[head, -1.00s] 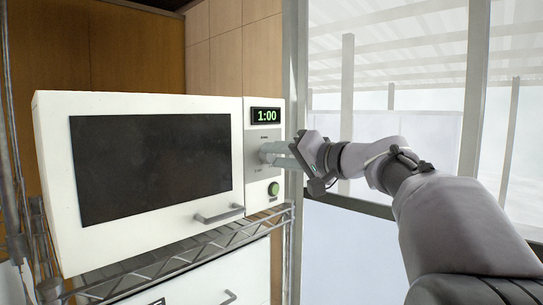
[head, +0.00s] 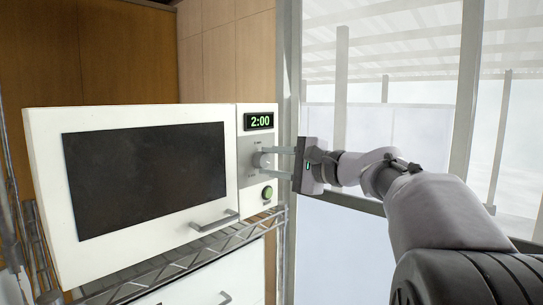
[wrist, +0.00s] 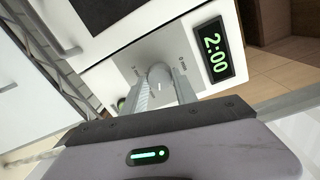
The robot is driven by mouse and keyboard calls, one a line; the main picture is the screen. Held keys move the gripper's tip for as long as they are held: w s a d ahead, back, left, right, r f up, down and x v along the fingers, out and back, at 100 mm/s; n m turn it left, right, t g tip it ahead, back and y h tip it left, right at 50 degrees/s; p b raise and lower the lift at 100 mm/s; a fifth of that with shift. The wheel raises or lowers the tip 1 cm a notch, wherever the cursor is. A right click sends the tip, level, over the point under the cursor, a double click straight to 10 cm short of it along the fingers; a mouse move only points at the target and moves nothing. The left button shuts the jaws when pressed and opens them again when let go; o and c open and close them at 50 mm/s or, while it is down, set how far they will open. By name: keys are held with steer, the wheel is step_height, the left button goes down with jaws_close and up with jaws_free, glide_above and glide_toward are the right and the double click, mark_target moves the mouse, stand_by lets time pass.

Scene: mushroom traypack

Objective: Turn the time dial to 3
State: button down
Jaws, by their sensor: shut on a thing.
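The white microwave (head: 235,213) stands on a wire shelf with its door shut. Its grey time dial (head: 262,160) is on the right-hand panel, below a green display (head: 259,121) that reads 2:00. My gripper (head: 270,161) reaches in from the right, its two fingers around the dial. In the wrist view the round dial (wrist: 158,74) sits between the fingertips (wrist: 160,80), and my gripper is shut on it. The display (wrist: 212,49) appears turned sideways there and also reads 2:00.
A round green button (head: 267,192) is below the dial. The door handle (head: 214,220) is left of it. The wire shelf (head: 180,252) runs under the microwave, with a white cabinet or appliance below. A window frame (head: 287,190) stands close on the right.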

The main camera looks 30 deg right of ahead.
steer(key=m+p, duration=0.2)
steer(key=m, duration=0.2)
steer(key=shift+p, duration=0.35)
steer(key=m+p, duration=0.4)
steer(key=m, duration=0.1)
steer(key=shift+m+y, duration=0.3)
steer(key=shift+y, duration=0.1)
steer(key=m+p, duration=0.4)
steer(key=shift+m+p, duration=0.3)
steer(key=shift+p, duration=0.05)
steer(key=m+t+p, duration=0.1)
steer(key=m+p, duration=0.3)
steer(key=shift+f, duration=0.2)
steer(key=shift+m+p, duration=0.3)
steer(key=shift+p, duration=0.05)
steer(key=c, duration=1)
jaws_free()
steer(key=shift+o, duration=0.2)
steer(key=shift+s, duration=0.1)
